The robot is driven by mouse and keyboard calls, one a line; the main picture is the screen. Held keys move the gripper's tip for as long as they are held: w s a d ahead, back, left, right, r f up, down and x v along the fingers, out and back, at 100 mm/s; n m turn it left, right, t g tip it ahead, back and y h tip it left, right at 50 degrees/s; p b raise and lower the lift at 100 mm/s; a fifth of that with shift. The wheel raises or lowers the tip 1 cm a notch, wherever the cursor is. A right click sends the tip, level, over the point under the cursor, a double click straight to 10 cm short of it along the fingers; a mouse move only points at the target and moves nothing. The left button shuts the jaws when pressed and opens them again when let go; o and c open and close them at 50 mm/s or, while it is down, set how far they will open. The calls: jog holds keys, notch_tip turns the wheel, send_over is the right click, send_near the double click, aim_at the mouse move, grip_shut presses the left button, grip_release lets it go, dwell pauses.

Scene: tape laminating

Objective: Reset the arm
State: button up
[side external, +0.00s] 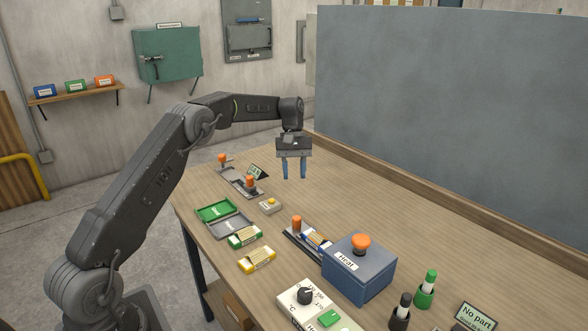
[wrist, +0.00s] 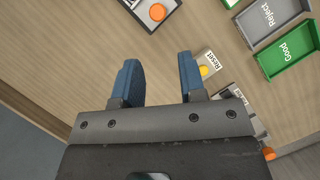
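My gripper (side external: 294,170) hangs over the wooden table (side external: 400,205) with its two blue fingers pointing down. The fingers are spread apart with nothing between them, in the side view and in the wrist view (wrist: 160,80). The fingertips are above the tabletop, apart from the objects there. A small box with a yellow button (side external: 270,205) stands on the table to the lower left of the gripper.
A green tray (side external: 216,209) and a grey tray (side external: 231,226) lie at the left, near two small boxes. The blue Heat box (side external: 360,272) stands at the front centre, by an orange-knobbed fixture (side external: 297,223). A grey panel (side external: 440,110) closes the back. A control box (side external: 313,303) is at the front.

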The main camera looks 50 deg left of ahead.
jog(key=shift+w+a+r, duration=0.1)
jog(key=shift+a+r, duration=0.05)
jog(key=shift+r, duration=0.25)
jog(key=s+d+r+m+t+y, duration=0.3)
jog(key=s+d+r+m+t, duration=0.15)
jog(key=s+d+r, duration=0.9)
jog(key=s+d+f+m+t, duration=0.1)
jog(key=s+d+m, duration=0.1)
jog(key=s, duration=0.7)
jog(key=s+d+f+m+t, duration=0.2)
jog(key=s+d+m, duration=0.1)
jog(key=s, duration=0.6)
jog(key=shift+s+d+f+m+y, duration=0.3)
jog(key=shift+d+m, duration=0.05)
jog(key=shift+m, duration=0.5)
